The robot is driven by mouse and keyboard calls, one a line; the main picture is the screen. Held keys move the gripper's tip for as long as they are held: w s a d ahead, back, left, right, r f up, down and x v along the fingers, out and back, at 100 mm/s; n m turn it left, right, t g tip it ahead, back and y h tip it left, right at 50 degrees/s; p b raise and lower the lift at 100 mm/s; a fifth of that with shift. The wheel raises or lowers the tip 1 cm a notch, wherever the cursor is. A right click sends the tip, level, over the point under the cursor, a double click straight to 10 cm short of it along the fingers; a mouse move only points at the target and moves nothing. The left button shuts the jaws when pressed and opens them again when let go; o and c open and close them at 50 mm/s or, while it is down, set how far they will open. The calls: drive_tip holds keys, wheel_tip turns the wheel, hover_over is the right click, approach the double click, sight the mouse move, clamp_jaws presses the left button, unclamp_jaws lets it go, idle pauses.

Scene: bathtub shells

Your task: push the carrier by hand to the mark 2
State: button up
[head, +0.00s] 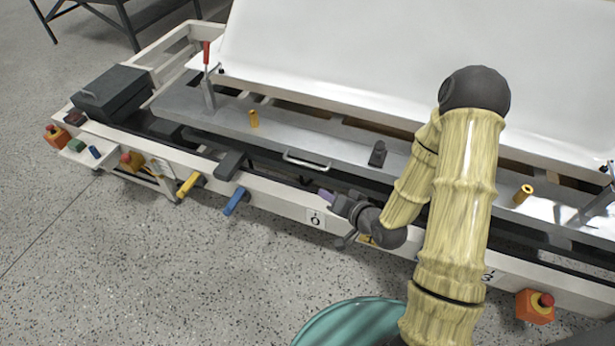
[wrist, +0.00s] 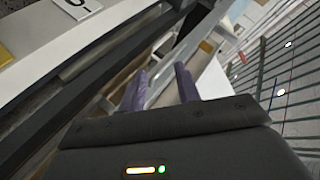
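The carrier (head: 345,145) is a long grey plate on a pale rail frame, bearing a large white shell (head: 330,50). A metal bar handle (head: 307,163) sits along its front edge. My gripper (head: 328,196) is low in front of the carrier, right of and nearer than the handle, apart from it. In the wrist view its two purple fingers (wrist: 160,88) stand apart, with no held object visible between them. A mark plate (head: 316,218) is on the front rail below my gripper; another (head: 490,275) is partly hidden by my arm. I cannot read a 2 on either.
A blue lever (head: 237,201) and a yellow lever (head: 188,184) stick out of the front rail. A teal round thing (head: 350,323) stands on the floor below my arm. Left floor is clear.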

drive_tip(key=f+m+t+b, duration=0.1)
drive_tip(key=m+t+b, duration=0.1)
drive_tip(key=m, duration=0.1)
drive_tip(key=s+f+m+t+b, duration=0.1)
drive_tip(key=f+m+t+b, duration=0.1)
drive_tip(key=m+t, duration=0.1)
drive_tip(key=f+m+t+b, duration=0.2)
drive_tip(key=m, duration=0.1)
drive_tip(key=shift+s+d+f+y+b, duration=0.15)
drive_tip(key=shift+d+f+y+b, duration=0.1)
drive_tip(key=shift+y+b, duration=0.15)
drive_tip(key=shift+f, duration=0.1)
drive_tip(key=b, duration=0.7)
approach(308, 165)
drive_tip(key=b+x, duration=0.1)
drive_tip(key=x, duration=0.9)
drive_tip(key=shift+w+a+f+b, duration=0.1)
drive_tip(key=shift+w+f+b, duration=0.15)
drive_tip(key=shift+b, duration=0.15)
drive_tip(key=shift+c, duration=0.4)
clamp_jaws()
